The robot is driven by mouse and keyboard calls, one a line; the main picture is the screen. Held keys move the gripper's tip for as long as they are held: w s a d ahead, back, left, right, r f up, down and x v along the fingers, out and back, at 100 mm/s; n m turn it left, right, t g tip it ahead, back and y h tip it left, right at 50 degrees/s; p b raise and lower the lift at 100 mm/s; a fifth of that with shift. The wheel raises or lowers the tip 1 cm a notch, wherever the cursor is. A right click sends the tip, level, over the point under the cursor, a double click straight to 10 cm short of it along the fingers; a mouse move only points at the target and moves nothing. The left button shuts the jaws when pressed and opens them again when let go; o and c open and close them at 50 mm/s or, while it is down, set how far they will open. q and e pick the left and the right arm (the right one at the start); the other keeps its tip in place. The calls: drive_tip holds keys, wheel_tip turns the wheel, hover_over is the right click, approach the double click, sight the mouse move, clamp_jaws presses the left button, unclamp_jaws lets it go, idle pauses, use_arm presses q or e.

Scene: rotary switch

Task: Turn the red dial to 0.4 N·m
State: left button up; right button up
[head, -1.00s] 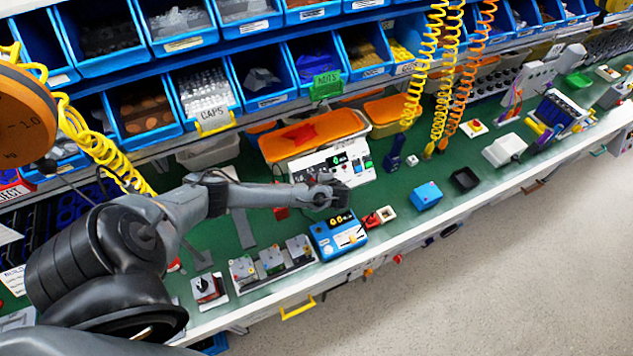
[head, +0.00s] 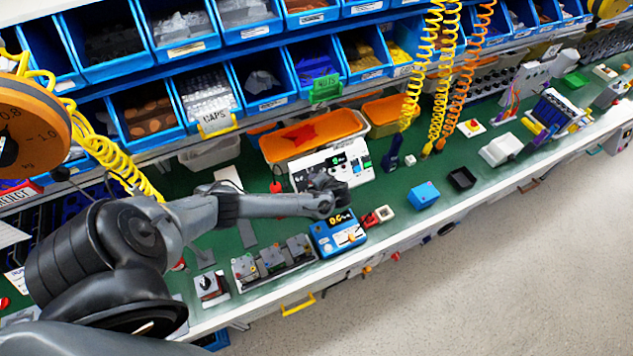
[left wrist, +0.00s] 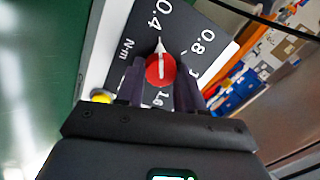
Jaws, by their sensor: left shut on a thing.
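The red dial (left wrist: 161,72) sits on a dark panel (left wrist: 140,50) in the left wrist view. Its white pointer points up in the picture, roughly toward the printed 0.4, with 0.8 to its right. The label N·m is to the left. My left gripper (left wrist: 160,88) has one dark finger on each side of the dial and is closed on it. In the head view my left gripper (head: 329,184) is in front of the white instrument (head: 352,163). It hides the dial there. My right gripper is not in view.
A blue box with a lit display (head: 336,236) stands just in front of the gripper. A row of switch units (head: 272,262) is to its left. An orange tray (head: 300,140) lies behind. Coiled yellow hoses (head: 412,80) hang to the right.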

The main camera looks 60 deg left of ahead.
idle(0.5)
use_arm(q)
drive_tip(key=o, duration=0.8)
drive_tip(key=shift+c, duration=0.2)
drive_tip(key=shift+r, duration=0.1)
drive_tip(key=p+v, duration=0.1)
drive_tip(key=v, duration=0.9)
drive_tip(key=shift+d+r, duration=0.25)
drive_tip(key=shift+w, duration=0.1)
